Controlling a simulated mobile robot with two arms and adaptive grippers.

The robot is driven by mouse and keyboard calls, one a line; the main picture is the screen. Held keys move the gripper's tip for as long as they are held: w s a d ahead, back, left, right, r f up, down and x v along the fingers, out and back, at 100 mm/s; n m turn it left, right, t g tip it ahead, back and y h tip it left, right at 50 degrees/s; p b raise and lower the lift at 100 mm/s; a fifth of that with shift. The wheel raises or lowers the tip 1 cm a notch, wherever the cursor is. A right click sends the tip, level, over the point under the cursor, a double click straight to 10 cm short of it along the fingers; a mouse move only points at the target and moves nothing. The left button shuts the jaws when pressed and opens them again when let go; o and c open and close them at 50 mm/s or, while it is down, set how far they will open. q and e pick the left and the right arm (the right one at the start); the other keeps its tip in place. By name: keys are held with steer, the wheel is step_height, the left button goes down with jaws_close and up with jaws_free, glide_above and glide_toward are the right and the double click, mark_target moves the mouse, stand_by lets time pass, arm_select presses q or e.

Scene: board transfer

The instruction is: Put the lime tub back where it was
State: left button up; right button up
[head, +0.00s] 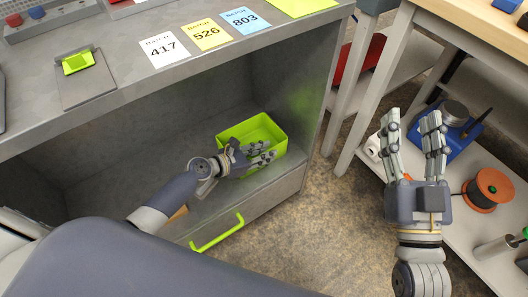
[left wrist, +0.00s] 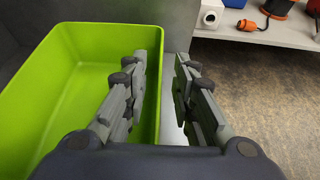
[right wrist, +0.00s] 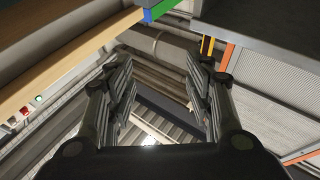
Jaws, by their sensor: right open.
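The lime tub (head: 236,129) stands on the shelf inside the grey bench, at the right end near the front edge. It is open at the top and looks empty. My left gripper (head: 268,154) is at the tub's near side. In the left wrist view, the open left gripper (left wrist: 163,75) has one finger over the inside of the lime tub (left wrist: 75,32) and the other outside it. The tub's wall lies between the fingers, with gaps showing. My right gripper (head: 410,125) is open and empty, raised over the floor at the right; it also shows in the right wrist view (right wrist: 158,75).
The bench top (head: 120,65) above the shelf carries batch cards (head: 205,34) and a small plate with a lime square. A drawer with a lime handle (head: 217,232) is below. A white-grey shelf at right holds an orange spool (head: 487,190) and a blue device (head: 450,140).

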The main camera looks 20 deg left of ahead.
arm_select(q)
steer(key=p+v, duration=0.1)
steer(key=v, duration=0.3)
steer(key=shift+s+a+r+p, duration=0.2)
steer(key=shift+s+r+p, duration=0.05)
steer(key=shift+s+p, duration=0.05)
steer(key=s+a+r+m+p, duration=0.1)
steer(key=s+a+r, duration=0.2)
steer(key=s, duration=0.3)
steer(key=s+d+r+m, duration=0.25)
steer(key=d+m, duration=0.25)
steer(key=m, duration=0.4)
steer(key=s+d+r+m, duration=0.1)
steer(key=d+r+m, duration=0.35)
steer(key=m, duration=0.45)
step_height(320, 180, up, 10)
steer(key=a+m+t+y, duration=0.2)
steer(key=m+y, duration=0.3)
steer(key=m, duration=0.7)
steer(key=shift+a+t, duration=0.25)
steer(key=shift+t, duration=0.05)
arm_select(e)
step_height(320, 180, down, 14)
steer(key=s+d+g+h, duration=0.1)
steer(key=d+g+h, duration=0.1)
steer(key=g, duration=0.6)
steer(key=shift+h, duration=0.5)
